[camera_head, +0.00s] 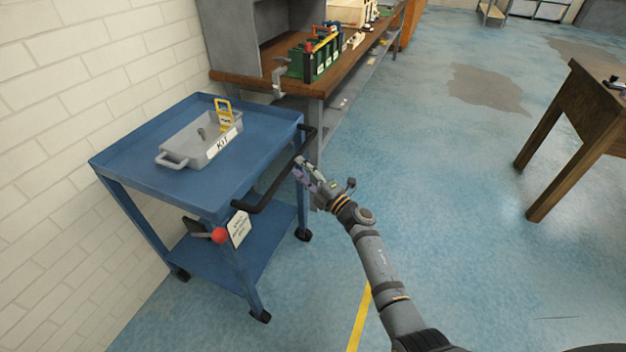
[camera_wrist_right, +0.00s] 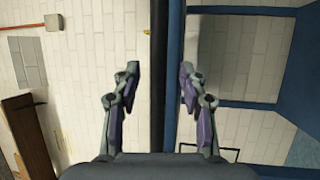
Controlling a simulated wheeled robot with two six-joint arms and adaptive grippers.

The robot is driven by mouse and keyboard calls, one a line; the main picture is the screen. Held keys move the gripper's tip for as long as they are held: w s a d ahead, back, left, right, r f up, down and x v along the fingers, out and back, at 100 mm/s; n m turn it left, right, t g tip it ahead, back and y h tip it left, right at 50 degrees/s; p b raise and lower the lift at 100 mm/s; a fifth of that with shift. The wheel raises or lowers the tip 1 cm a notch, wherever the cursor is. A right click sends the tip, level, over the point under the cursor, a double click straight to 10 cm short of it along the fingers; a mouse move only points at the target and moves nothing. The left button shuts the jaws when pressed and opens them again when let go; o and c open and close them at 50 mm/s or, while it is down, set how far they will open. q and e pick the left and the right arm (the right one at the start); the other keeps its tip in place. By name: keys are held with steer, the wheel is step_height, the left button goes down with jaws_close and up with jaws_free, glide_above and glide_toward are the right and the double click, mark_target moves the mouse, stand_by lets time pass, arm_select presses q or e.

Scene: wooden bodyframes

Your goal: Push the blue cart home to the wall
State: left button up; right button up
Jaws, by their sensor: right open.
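The blue cart (camera_head: 262,150) stands on its casters beside the white brick wall on the left; I cannot tell whether it touches the wall. Its black handle bar (camera_head: 276,185) runs along the side facing me. My right gripper (camera_head: 302,170) is at this bar with open fingers. In the right wrist view the black bar (camera_wrist_right: 158,110) passes upright between or just beyond the spread fingertips (camera_wrist_right: 158,78), with gaps on both sides. A grey KIT tray (camera_head: 176,141) sits on the cart top. My left gripper is not in view.
A red-knobbed lever (camera_head: 219,235) and a white label (camera_head: 239,228) are on the cart's near corner. A workbench (camera_head: 240,78) with green bins (camera_head: 318,58) stands close behind the cart. A wooden table (camera_head: 585,110) is at the right. The blue floor between is clear.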

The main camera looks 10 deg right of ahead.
steer(key=v, duration=0.7)
steer(key=shift+s, duration=0.2)
steer(key=shift+d+f, duration=0.15)
